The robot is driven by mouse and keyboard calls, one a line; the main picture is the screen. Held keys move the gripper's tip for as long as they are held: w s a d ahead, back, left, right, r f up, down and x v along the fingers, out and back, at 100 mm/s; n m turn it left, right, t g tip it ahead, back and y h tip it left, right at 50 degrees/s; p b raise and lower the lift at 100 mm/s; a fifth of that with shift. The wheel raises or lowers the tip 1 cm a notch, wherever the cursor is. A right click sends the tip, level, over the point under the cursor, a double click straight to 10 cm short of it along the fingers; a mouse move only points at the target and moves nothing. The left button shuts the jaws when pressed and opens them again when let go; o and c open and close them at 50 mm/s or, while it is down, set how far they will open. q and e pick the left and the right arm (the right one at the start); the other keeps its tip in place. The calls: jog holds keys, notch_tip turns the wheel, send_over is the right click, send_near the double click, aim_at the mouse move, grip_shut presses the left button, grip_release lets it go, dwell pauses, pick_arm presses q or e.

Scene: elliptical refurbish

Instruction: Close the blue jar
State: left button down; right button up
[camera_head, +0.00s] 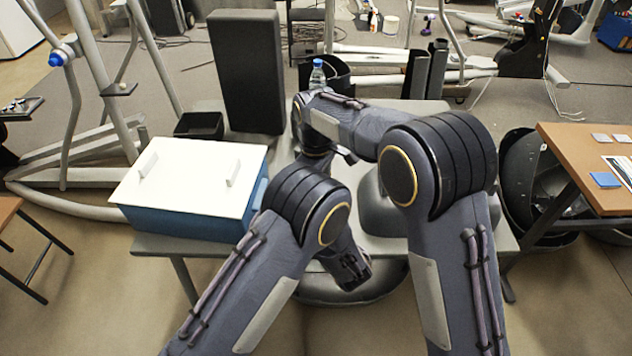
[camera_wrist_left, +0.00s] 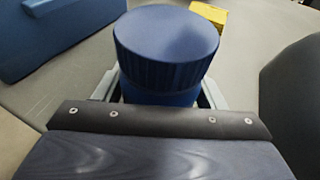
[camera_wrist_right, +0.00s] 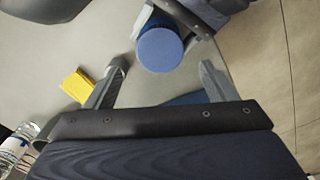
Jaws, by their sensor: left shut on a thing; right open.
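The blue jar stands out in the left wrist view, with a wide ribbed blue lid (camera_wrist_left: 167,48) on top and a narrower blue body (camera_wrist_left: 158,97) below. My left gripper (camera_wrist_left: 158,90) is shut on the body, one finger at each side. In the right wrist view the round blue lid (camera_wrist_right: 160,49) shows from above, just ahead of my right gripper (camera_wrist_right: 163,75). The right fingers are open, apart on either side of the lid's line, and hold nothing. I cannot tell how tightly the lid sits. My arms hide the jar in the head view.
A blue box with a white lid (camera_head: 190,172) stands on the left of the grey table. A clear bottle (camera_head: 317,76) and a tall dark block (camera_head: 247,72) stand at the back. A small yellow block (camera_wrist_right: 77,85) lies near my right gripper's left finger.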

jog(key=shift+r+n, duration=0.35)
jog(key=shift+n, duration=0.35)
jog(key=shift+f, duration=0.1)
jog(key=shift+f, duration=3.9)
jog(key=shift+c, duration=0.2)
jog(key=c, duration=1)
jog(key=o, duration=1.1)
jog(key=shift+r, duration=0.1)
jog(key=shift+r, duration=2.15)
